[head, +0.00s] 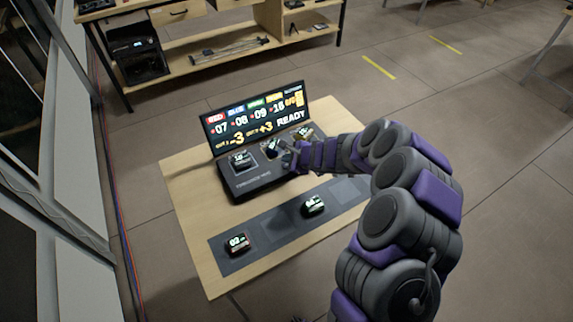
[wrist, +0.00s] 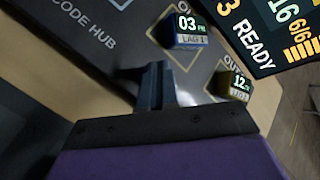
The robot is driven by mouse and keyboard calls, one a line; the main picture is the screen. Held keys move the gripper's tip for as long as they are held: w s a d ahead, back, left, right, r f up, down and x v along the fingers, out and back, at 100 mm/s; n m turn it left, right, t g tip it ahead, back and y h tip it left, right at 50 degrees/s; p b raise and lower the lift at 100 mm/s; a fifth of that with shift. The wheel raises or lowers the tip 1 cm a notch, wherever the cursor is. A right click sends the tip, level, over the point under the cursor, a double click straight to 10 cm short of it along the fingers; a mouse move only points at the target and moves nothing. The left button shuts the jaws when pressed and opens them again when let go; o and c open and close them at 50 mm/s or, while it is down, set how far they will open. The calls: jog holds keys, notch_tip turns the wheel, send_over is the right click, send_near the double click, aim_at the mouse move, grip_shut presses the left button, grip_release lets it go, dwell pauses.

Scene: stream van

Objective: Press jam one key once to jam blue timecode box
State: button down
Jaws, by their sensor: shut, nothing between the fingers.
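The blue timecode box (wrist: 186,33) sits on the dark timecode hub (wrist: 95,60) in the wrist view, its display showing 03. In the head view a small box (head: 271,147) in the middle of the hub (head: 260,179) appears to be the same one. My gripper (wrist: 157,85) is shut and empty, its fingertips over the hub just short of the blue box. In the head view my gripper (head: 293,158) is at the hub's right part, partly hiding it. I cannot make out the jam one key; whether the fingers touch the hub is unclear.
A screen (head: 258,119) behind the hub reads READY. Other boxes stand on the hub: one at left (head: 242,160) and a yellowish one (wrist: 231,82) showing 12. Two more, one left (head: 237,243) and one right (head: 314,205), stand on the grey front strip (head: 280,231).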

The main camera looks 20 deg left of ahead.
jog(key=shift+f, duration=0.15)
jog(key=shift+f+b, duration=0.2)
jog(key=shift+b, duration=0.3)
jog(key=shift+f+b, duration=0.35)
jog(key=shift+f, duration=0.05)
dwell(0.5)
jog(key=shift+r, duration=0.2)
jog(key=shift+r+p, duration=0.65)
jog(key=shift+r, duration=0.1)
notch_tip(320, 180, up, 5)
jog(key=p, duration=0.4)
dwell(0.9)
